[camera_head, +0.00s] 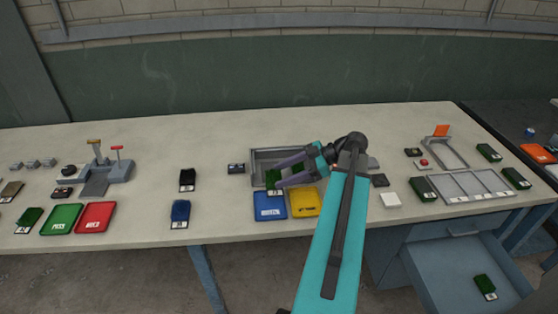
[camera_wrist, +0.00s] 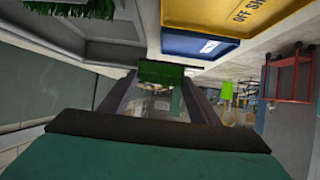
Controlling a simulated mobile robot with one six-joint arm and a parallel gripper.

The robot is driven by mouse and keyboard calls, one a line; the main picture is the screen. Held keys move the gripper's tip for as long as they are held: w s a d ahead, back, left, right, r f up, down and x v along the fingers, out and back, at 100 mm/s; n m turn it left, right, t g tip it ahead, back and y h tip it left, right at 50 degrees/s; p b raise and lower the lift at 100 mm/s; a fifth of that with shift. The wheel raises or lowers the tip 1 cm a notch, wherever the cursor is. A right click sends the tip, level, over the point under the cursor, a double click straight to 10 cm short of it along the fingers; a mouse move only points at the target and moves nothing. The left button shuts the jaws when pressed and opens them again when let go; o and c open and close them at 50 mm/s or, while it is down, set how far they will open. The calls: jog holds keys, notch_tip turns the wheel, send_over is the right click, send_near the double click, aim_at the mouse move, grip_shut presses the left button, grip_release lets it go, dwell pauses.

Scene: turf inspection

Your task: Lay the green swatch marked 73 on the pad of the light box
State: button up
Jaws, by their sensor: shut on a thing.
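My gripper (camera_head: 278,174) is shut on a green swatch (camera_head: 272,178) with a pale label at its lower edge. They are over the front left of a grey tray, just behind the blue tray. The held swatch also shows between the fingers in the wrist view (camera_wrist: 161,72). Its number is too small to read. Other green swatches lie at far left (camera_head: 29,217) and at right (camera_head: 489,152).
The grey tray (camera_head: 256,153) holds more green turf in the wrist view (camera_wrist: 80,8). A blue tray (camera_head: 270,213) and a yellow tray (camera_head: 305,203) stand in front. A compartmented frame (camera_head: 470,199) is at right, above an open drawer (camera_head: 450,290). The table's back is clear.

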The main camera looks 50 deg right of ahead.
jog(key=w+d+p, duration=0.1)
jog(key=w+d, duration=0.1)
jog(key=w, duration=0.1)
jog(key=w+d+p, duration=0.1)
jog(key=w+d, duration=0.2)
jog(key=w+d+f+p, duration=0.1)
jog(key=w+d+p, duration=0.1)
jog(key=w+d, duration=0.1)
jog(key=shift+w, duration=0.25)
jog(key=shift+f, duration=0.1)
jog(key=shift+f, duration=0.1)
dwell(0.3)
jog(key=shift+f+p, duration=0.95)
jog(key=shift+f, duration=0.65)
jog(key=shift+f, duration=0.15)
jog(key=o, duration=0.7)
jog(key=shift+o, duration=0.2)
jog(key=shift+r, duration=0.2)
